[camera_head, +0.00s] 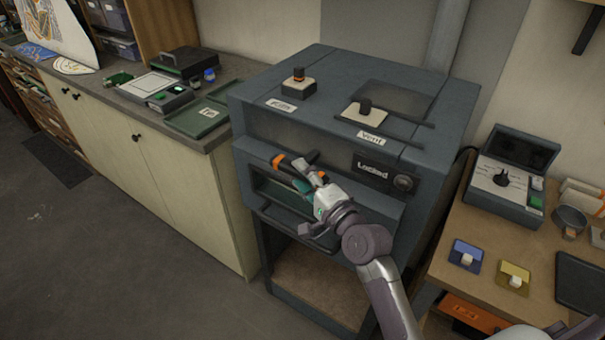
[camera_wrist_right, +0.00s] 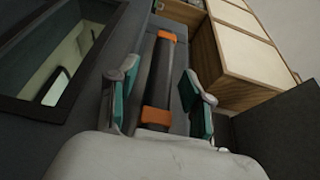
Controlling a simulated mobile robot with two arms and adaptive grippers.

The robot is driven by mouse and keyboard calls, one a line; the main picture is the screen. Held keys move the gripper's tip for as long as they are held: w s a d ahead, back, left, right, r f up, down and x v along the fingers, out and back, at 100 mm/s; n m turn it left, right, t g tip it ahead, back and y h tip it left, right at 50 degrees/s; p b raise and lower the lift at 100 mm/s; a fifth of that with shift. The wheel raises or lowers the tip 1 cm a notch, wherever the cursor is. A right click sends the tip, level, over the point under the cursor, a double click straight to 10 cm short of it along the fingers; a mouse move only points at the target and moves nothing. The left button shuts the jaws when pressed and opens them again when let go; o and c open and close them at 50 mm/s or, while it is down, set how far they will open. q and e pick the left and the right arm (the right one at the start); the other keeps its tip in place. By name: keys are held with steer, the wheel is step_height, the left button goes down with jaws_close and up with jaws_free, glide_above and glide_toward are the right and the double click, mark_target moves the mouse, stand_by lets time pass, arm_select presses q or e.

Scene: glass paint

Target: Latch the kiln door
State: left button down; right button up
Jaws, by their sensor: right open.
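The kiln (camera_head: 330,110) is a dark grey box in the middle of the head view. Its front door has a window (camera_head: 275,192), which also shows in the right wrist view (camera_wrist_right: 75,60). The dark door handle with orange bands (camera_head: 280,160) is on the kiln front. A panel to its right reads "Locked" (camera_head: 372,171). My right gripper (camera_head: 304,174) is at the handle. In the right wrist view its open teal-padded fingers (camera_wrist_right: 158,105) stand on both sides of the handle bar (camera_wrist_right: 158,75), with gaps visible. My left gripper is not in view.
Knobs with orange (camera_head: 299,77) and dark (camera_head: 365,105) tops sit on the kiln. A cabinet counter (camera_head: 215,132) stands left, holding trays. A wooden table (camera_head: 440,272) with a control box (camera_head: 500,195) stands right.

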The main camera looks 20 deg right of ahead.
jaws_close()
stand_by(0.3)
